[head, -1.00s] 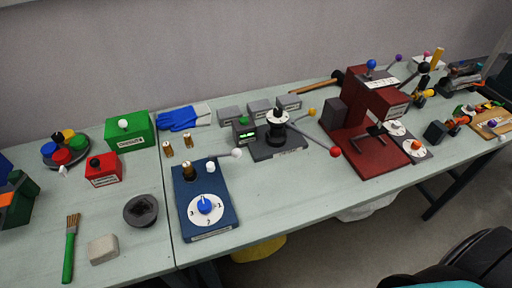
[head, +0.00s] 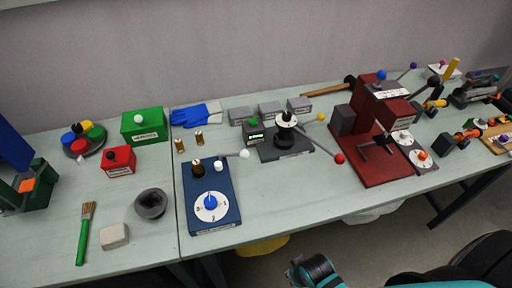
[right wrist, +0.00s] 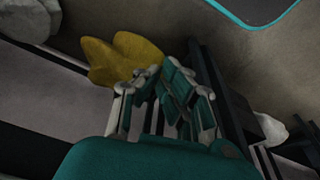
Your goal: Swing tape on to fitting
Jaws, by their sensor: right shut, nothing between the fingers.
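On a blue station (head: 229,211) stand a brass-and-black fitting (head: 198,169), a small white knob (head: 218,165) and a lever with a white ball (head: 244,154) pointing right. A blue pointer (head: 211,202) sits on its numbered white dial. Two loose brass fittings (head: 180,146) (head: 199,139) stand behind it. I cannot tell which part is the tape. My right gripper (right wrist: 168,80) is shut and empty in the right wrist view, below table level. A teal part of my right arm shows at the bottom of the head view. My left gripper is not in view.
A grey station (head: 286,143) with red- and yellow-tipped levers and a red press (head: 372,176) stand to the right. A red box (head: 118,162), green box (head: 144,127), grey cup (head: 151,204) and brush (head: 84,235) lie left. The table's front middle is clear.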

